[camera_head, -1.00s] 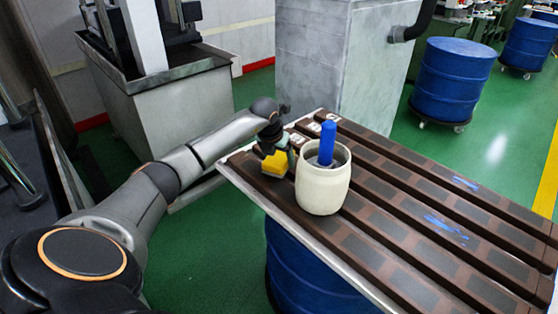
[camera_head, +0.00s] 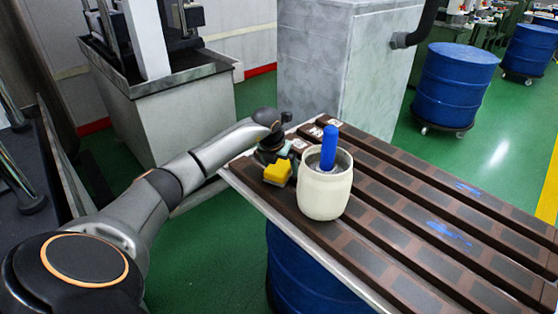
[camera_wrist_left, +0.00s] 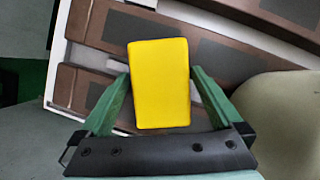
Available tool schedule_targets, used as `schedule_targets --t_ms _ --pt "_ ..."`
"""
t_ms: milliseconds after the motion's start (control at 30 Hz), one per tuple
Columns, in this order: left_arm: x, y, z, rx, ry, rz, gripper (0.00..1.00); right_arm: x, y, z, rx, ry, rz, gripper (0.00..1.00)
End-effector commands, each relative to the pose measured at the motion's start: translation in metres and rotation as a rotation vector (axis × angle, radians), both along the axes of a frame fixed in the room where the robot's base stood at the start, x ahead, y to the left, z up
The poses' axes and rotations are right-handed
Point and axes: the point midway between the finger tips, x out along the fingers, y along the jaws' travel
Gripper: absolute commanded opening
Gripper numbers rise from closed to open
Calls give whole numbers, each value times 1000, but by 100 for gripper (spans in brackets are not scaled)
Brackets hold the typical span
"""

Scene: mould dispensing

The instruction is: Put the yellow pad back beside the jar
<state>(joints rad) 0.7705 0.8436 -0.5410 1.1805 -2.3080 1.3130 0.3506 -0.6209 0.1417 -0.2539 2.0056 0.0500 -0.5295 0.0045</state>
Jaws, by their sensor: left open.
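The yellow pad (camera_head: 278,172) is on the brown slatted table, just left of the jar, with a small gap at most. The cream jar (camera_head: 325,190) stands upright with a blue-handled tool (camera_head: 329,147) in it. My left gripper (camera_head: 274,158) is at the pad, on its far side. In the left wrist view, the pad (camera_wrist_left: 159,84) lies between the spread green fingers of the left gripper (camera_wrist_left: 160,92), with a visible gap on the right side. The jar's pale side (camera_wrist_left: 280,125) shows at the right edge. My right gripper is out of view.
The slatted table (camera_head: 400,262) is clear to the right of the jar, apart from blue smears. A blue drum (camera_head: 310,265) is under it. A grey block (camera_head: 335,70) stands behind, and more blue drums (camera_head: 455,85) stand at the back right.

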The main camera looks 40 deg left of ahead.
Motion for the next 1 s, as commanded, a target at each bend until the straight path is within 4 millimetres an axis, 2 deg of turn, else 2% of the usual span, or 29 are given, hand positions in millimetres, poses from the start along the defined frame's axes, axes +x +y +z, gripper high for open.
schedule_targets --t_ms 33,233,400,600,800,1000 --pt "0 0 7 0 -2 0 100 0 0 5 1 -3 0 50" --pt "-11 -3 36 4 -3 -2 100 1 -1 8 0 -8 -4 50" --pt "-25 -8 71 3 -3 -2 100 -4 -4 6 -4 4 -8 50" --pt "-38 -12 102 1 -3 0 100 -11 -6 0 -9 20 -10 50" --pt "-44 -14 114 1 -1 -1 100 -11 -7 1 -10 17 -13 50" --pt "-44 -14 115 0 0 0 100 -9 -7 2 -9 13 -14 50"
